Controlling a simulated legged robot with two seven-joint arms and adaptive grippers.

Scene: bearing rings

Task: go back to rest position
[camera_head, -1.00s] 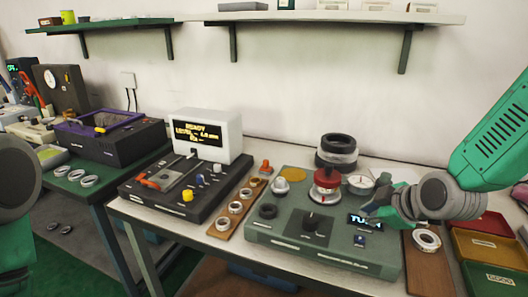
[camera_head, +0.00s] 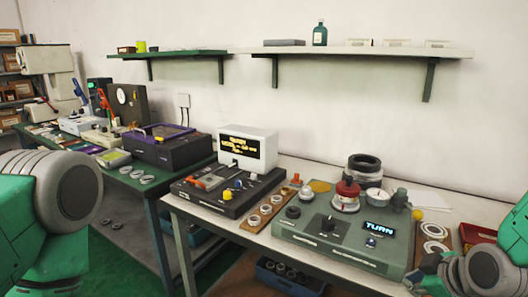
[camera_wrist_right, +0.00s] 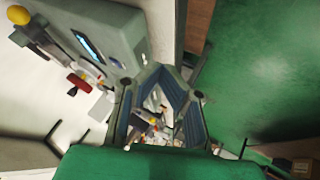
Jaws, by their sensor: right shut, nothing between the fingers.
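My right gripper (camera_head: 418,278) is low at the right of the head view, by the front right corner of the grey-green test device (camera_head: 300,243). It is shut with nothing in it; its fingers (camera_wrist_right: 163,108) also show in the right wrist view. Part of my left arm shows at the left edge of the head view, but its gripper is out of the picture. The device has a lit "TURN" display (camera_head: 378,226), a black knob (camera_head: 328,223) and a red-topped post with a pale ring (camera_head: 346,196).
A black device (camera_head: 215,195) with a white display box (camera_head: 247,150) stands left of the test device. Bearing rings lie on a wooden strip (camera_head: 252,220). More rings (camera_head: 434,231) lie at the right, near a red tray (camera_head: 477,234). A blue bin (camera_head: 288,281) is below the table.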

